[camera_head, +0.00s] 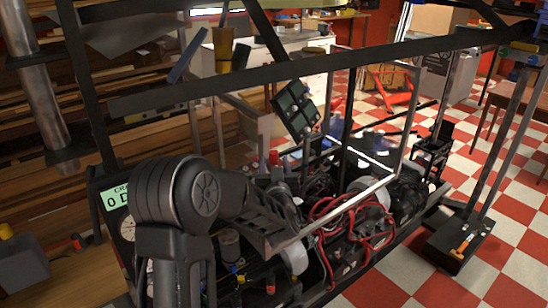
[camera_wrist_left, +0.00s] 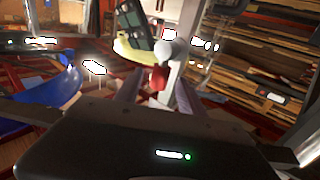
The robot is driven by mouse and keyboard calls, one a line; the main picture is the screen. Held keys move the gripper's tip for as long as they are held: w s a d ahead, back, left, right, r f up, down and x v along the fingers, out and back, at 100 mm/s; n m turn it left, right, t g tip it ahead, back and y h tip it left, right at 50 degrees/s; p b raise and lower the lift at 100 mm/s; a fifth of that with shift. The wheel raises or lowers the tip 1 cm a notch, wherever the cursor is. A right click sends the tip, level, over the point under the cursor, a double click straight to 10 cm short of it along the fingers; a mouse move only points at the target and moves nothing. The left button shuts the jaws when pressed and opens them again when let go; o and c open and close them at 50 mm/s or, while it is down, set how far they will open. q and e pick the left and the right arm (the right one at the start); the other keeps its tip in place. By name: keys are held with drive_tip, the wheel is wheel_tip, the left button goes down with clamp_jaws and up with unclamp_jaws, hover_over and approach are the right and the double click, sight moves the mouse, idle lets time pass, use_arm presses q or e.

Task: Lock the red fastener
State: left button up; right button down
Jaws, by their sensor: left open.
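A small red fastener (camera_wrist_left: 158,80) shows in the left wrist view, under a round white knob (camera_wrist_left: 167,50). My left gripper (camera_wrist_left: 157,92) is open, with one finger on each side of the fastener in the picture. I cannot tell whether the fingers touch it. In the head view the left gripper's dark body is low in the middle, over the machine, and its fingertips are hard to make out. A small red cap (camera_head: 273,158) stands just beyond it; I cannot tell if it is the same fastener. My right gripper is not in view.
A black frame bar (camera_head: 330,68) crosses above the machine. A tilted dark panel (camera_head: 296,107) hangs beyond the gripper. Red cables (camera_head: 340,225) and a pale metal bar (camera_head: 350,205) lie close on the right. A blue part (camera_wrist_left: 45,92) is at the left in the wrist view.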

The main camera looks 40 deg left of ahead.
use_arm(q)
drive_tip(key=shift+x, duration=0.85)
drive_tip(key=shift+c, duration=0.6)
clamp_jaws()
